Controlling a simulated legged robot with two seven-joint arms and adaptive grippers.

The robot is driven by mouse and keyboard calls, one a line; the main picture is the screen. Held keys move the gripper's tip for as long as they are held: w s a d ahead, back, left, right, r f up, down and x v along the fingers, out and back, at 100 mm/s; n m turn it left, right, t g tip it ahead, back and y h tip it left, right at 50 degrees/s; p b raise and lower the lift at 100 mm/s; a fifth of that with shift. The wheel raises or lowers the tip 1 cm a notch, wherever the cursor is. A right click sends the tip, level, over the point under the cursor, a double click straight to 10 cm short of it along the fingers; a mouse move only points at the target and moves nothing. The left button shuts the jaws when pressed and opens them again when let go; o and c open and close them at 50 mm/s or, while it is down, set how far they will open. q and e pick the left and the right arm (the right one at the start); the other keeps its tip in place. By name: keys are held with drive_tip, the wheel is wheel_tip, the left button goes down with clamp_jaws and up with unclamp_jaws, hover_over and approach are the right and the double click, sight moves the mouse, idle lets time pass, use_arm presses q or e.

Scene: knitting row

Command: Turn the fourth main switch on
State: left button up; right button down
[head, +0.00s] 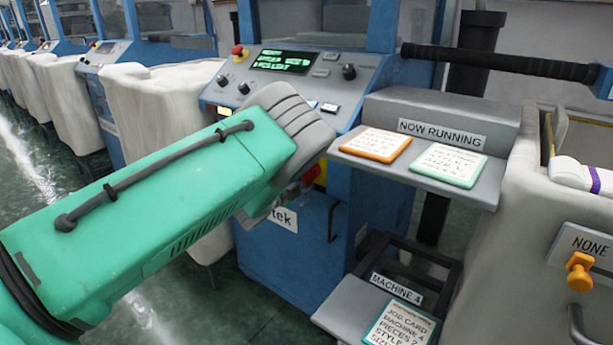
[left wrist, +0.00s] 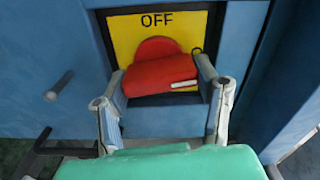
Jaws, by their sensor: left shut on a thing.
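The main switch is a red rotary handle (left wrist: 160,72) on a yellow plate (left wrist: 125,38) marked OFF at the top, set in the blue machine front. A white mark shows on the handle's right part. My left gripper (left wrist: 164,82) has one finger on each side of the red handle and is shut on it. In the head view the switch (head: 310,177) is mostly hidden behind my left gripper (head: 285,190), with only bits of red and yellow showing. I cannot see my right gripper.
A control panel (head: 290,68) with a lit screen is above the switch. A grey shelf (head: 425,172) marked NOW RUNNING holds two cards at right; below it is a MACHINE 4 stand (head: 340,305). A peg (left wrist: 58,86) sticks out beside the switch.

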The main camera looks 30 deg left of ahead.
use_arm(q)
drive_tip(key=shift+s+f+m, duration=0.15)
drive_tip(key=shift+f+m, duration=0.2)
drive_tip(key=shift+m, duration=0.35)
drive_tip(key=shift+a, duration=0.1)
drive_tip(key=o, duration=1.2)
drive_tip(key=shift+r, duration=0.1)
drive_tip(key=shift+a, duration=0.1)
drive_tip(key=shift+s, duration=0.15)
drive_tip(key=s, duration=0.7)
drive_tip(key=s+a, duration=0.1)
drive_tip(key=s, duration=0.3)
drive_tip(key=shift+s, duration=0.2)
